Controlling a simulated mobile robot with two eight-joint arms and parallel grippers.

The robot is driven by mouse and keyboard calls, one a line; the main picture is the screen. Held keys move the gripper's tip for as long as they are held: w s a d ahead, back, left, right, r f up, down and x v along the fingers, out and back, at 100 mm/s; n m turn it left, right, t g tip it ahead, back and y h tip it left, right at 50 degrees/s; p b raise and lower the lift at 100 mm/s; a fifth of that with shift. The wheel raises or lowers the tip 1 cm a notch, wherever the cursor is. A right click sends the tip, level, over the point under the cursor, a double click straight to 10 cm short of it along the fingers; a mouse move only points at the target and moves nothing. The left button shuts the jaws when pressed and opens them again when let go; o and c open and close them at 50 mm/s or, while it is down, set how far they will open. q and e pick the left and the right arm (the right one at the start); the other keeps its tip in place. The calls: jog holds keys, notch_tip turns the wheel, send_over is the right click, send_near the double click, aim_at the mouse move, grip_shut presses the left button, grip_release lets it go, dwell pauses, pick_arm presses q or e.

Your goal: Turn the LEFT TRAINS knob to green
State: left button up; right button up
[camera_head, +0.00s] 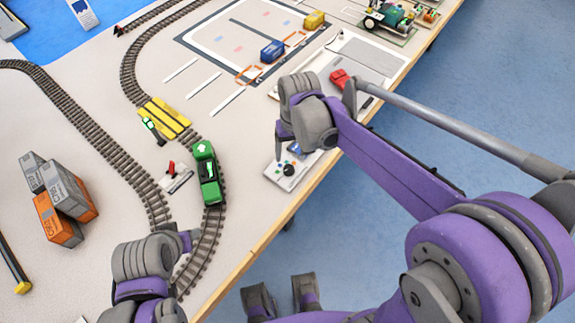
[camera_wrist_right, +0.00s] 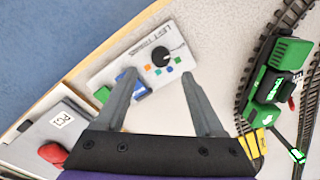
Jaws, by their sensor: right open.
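The LEFT TRAINS panel (camera_wrist_right: 119,67) is a white plate near the table edge, also in the head view (camera_head: 272,172). Its round black knob (camera_wrist_right: 160,56) sits near coloured squares, including blue, orange and green. Which colour the knob points to is too small to tell. My right gripper (camera_wrist_right: 161,77) is open, its fingers apart over the panel. The knob shows between and just beyond the fingertips, with no clear contact. In the head view my right gripper (camera_head: 303,146) partly hides the panel. My left gripper (camera_head: 186,241) is low by the track; its jaws are not clear.
A green locomotive (camera_head: 209,180) stands on the track near the panel. A blue part (camera_wrist_right: 140,91) and a green button (camera_wrist_right: 102,94) are close to the left finger in the wrist view. A PC1 panel (camera_wrist_right: 56,132) with a red part lies beside it. Grey and orange containers (camera_head: 60,200) stand at left.

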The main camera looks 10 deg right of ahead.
aim_at(289, 168)
jog(key=f, duration=0.6)
jog(key=shift+a+f+b, duration=0.25)
jog(key=shift+f+b, duration=0.1)
jog(key=shift+f, duration=0.05)
grip_shut()
